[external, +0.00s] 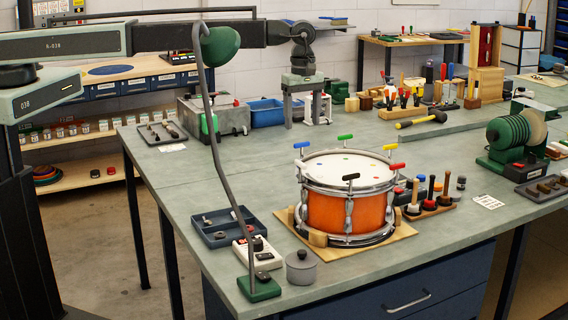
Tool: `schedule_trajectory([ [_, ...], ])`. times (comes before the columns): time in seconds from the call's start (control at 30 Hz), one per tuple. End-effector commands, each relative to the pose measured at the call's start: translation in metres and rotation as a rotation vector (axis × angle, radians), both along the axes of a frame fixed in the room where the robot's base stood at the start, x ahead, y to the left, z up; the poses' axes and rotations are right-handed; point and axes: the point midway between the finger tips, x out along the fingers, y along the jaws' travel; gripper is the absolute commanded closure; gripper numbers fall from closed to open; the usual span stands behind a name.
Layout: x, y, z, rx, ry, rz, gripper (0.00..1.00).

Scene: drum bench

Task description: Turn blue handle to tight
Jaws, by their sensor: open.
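An orange snare drum (345,211) with a white head stands on a wooden board near the bench's front edge. Several T-shaped handles stand around its rim. The blue handle (301,145) is at the back left, with its crossbar roughly level. A green handle (345,137) is at the back, yellow (391,148) and red (398,166) at the right, and black (351,177) at the front. My gripper (303,122) points down, open and empty, behind the drum in the picture and above the blue handle, apart from it. Any tight marking is too small to tell.
A lamp with a green head (221,46) and bent stem crosses the left foreground. A dark tray (226,228), a meter (258,251) and a grey pot (301,267) sit left of the drum. A mallet stand (428,207) is right of it. The bench's left middle is clear.

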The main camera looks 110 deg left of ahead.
Motion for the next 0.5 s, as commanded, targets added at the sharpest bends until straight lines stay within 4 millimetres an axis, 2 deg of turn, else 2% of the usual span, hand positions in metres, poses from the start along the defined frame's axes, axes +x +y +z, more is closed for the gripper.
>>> schedule_trajectory([
  [0.17,0.000,0.000,-0.020,0.000,0.000,-0.002,0.31],
  [0.5,0.000,-0.001,-0.075,0.000,0.000,-0.004,0.31],
])
